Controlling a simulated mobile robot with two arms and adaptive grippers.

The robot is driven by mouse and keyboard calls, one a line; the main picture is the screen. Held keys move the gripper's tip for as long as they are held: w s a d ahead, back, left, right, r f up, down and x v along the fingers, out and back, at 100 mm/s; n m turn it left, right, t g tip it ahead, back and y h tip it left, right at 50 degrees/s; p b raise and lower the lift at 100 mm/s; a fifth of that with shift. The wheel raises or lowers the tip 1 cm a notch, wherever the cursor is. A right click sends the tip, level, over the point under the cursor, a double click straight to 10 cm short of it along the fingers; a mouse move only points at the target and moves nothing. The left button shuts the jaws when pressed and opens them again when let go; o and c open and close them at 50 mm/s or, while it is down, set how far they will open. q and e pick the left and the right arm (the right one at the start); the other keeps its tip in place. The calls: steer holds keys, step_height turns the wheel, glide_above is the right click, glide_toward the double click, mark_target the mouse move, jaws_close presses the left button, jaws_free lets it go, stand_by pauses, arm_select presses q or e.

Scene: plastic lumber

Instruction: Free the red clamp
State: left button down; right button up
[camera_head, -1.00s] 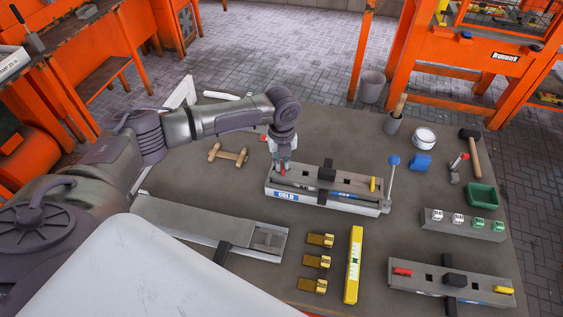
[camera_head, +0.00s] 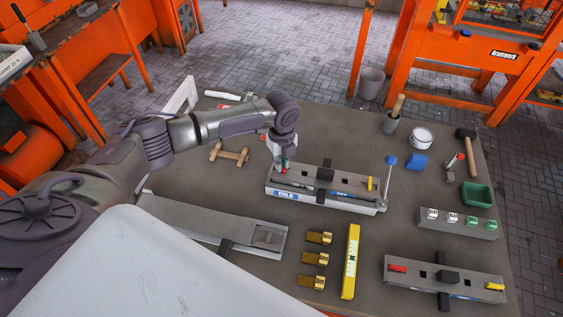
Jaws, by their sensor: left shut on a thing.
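A grey fixture block with a blue COLD label (camera_head: 286,195) lies in the middle of the table. A red clamp (camera_head: 284,169) is at its left end, mostly hidden by my gripper. My left gripper (camera_head: 282,165) points down over that end and is shut on the red clamp. I cannot tell whether the clamp still touches the block. My right gripper is out of view.
A blue-knobbed lever (camera_head: 389,163) stands at the block's right end. A second fixture (camera_head: 445,278) with red and yellow clamps lies at front right. A yellow level (camera_head: 350,262) and brass pieces (camera_head: 315,259) lie in front. A wooden piece (camera_head: 230,153) lies behind left.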

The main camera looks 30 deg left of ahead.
arm_select(q)
steer(key=shift+n, duration=0.5)
steer(key=shift+r+n+p, duration=0.1)
steer(key=shift+n+p, duration=0.3)
steer(key=shift+p, duration=0.2)
steer(key=n+p, duration=0.1)
steer(key=n, duration=0.1)
steer(key=shift+n+p, duration=0.3)
steer(key=shift+p, duration=0.05)
steer(key=shift+n, duration=0.7)
